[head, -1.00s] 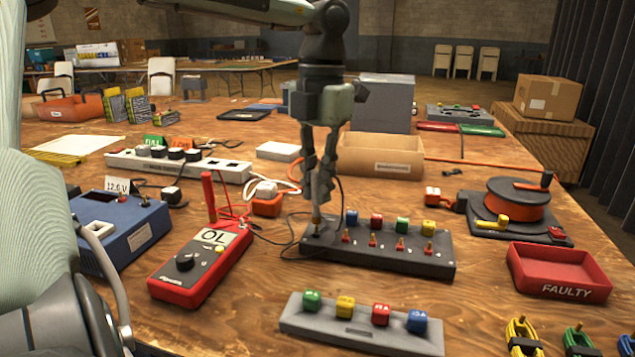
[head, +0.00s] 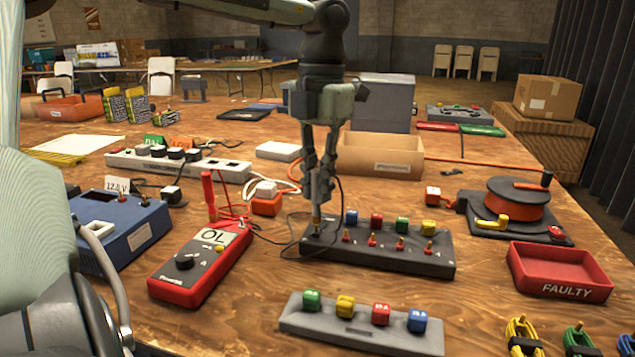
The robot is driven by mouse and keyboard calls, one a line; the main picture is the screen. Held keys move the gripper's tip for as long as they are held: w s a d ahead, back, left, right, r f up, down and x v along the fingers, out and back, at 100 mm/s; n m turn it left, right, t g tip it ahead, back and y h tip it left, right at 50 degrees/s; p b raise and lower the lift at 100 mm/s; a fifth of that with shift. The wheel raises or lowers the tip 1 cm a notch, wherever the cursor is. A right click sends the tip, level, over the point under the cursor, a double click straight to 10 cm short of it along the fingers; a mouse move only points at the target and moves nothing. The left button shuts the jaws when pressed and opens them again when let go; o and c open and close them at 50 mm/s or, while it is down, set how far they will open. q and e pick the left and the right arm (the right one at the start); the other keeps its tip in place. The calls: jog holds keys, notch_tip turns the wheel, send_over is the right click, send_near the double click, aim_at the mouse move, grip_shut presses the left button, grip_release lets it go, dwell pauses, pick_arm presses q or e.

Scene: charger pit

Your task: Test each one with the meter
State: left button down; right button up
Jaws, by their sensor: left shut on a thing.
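My left gripper (head: 319,192) points down over the left end of a dark test block (head: 380,262). It is shut on a slim probe (head: 316,222), mostly hidden by the fingers; its brass-coloured tip is at the block's left end, and I cannot tell if it touches. A black lead loops from it toward the red meter (head: 186,268). The meter's display (head: 213,236) reads OL. A red probe (head: 208,192) stands upright beside the meter. Blue, red, green and yellow cubes stand along the block's back, with red-tipped posts in front. My right gripper is not in view.
A grey rack (head: 350,333) in front holds green, yellow, red and blue cubes. A red FAULTY tray (head: 560,290) and an orange cable reel (head: 515,205) are at right. A blue supply (head: 120,232) marked 12.0 V, a power strip (head: 200,168) and an open cardboard box (head: 382,168) surround the area.

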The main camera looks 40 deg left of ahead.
pick_arm(q)
jog(key=shift+f+b, duration=0.75)
jog(key=shift+f, duration=0.2)
dwell(1.4)
jog(key=c, duration=1.5)
grip_release()
jog(key=shift+o, duration=0.8)
jog(key=shift+o, duration=1)
jog(key=shift+r, duration=0.1)
jog(key=shift+r+p, duration=2.75)
jog(key=shift+r, duration=0.95)
